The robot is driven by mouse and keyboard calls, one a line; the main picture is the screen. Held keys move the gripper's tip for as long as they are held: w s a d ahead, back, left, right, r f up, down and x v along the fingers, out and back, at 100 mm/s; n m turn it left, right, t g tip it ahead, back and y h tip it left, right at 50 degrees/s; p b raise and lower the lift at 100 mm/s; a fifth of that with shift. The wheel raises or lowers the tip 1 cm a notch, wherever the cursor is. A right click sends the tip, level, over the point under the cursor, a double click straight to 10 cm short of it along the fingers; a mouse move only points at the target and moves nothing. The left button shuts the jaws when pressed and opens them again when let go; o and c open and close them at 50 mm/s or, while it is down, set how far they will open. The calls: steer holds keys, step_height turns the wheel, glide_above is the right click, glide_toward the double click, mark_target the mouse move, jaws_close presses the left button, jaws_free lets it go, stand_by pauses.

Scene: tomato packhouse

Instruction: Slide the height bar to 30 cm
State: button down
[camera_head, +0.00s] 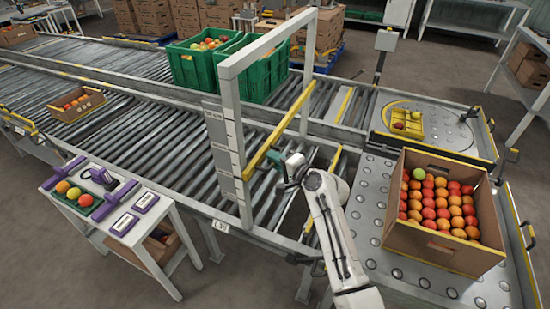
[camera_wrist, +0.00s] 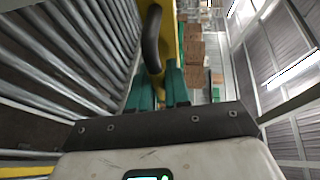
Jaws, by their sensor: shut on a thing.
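The yellow height bar (camera_head: 262,148) spans the grey gate frame (camera_head: 229,90) over the roller conveyor. Its near end is at the lower part of the scale plate (camera_head: 222,150) on the left post; I cannot read the marks. My gripper (camera_head: 274,160) is at the bar's right-hand side, low over the rollers. In the wrist view the green fingers (camera_wrist: 161,82) are shut around a black curved handle (camera_wrist: 152,40) beside the yellow bar (camera_wrist: 168,32). The exact grip point is partly hidden.
Green crates (camera_head: 204,68) of tomatoes stand on the conveyor behind the gate. A cardboard box (camera_head: 432,256) of tomatoes sits at right on the ball table (camera_head: 372,200). A small table (camera_head: 150,225) with purple-edged tools stands at left. Rollers beneath the bar are clear.

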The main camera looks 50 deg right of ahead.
steer(key=shift+f, duration=0.2)
steer(key=c, duration=1.2)
jaws_free()
steer(key=shift+o, duration=0.2)
steer(key=shift+s, duration=0.15)
steer(key=s+r, duration=0.2)
steer(key=s, duration=0.8)
steer(key=shift+s+a, duration=0.2)
steer(key=shift+a, duration=0.05)
steer(key=s+a+f+n+g+y, duration=0.3)
steer(key=s+a+f+n+g, duration=0.7)
steer(key=a, duration=0.4)
steer(key=s+a+f+n+g+h, duration=0.2)
steer(key=s+n+g, duration=0.3)
steer(key=s, duration=0.9)
steer(key=shift+s+a+n, duration=0.25)
steer(key=shift+a+n, duration=0.4)
steer(key=shift+n, duration=0.55)
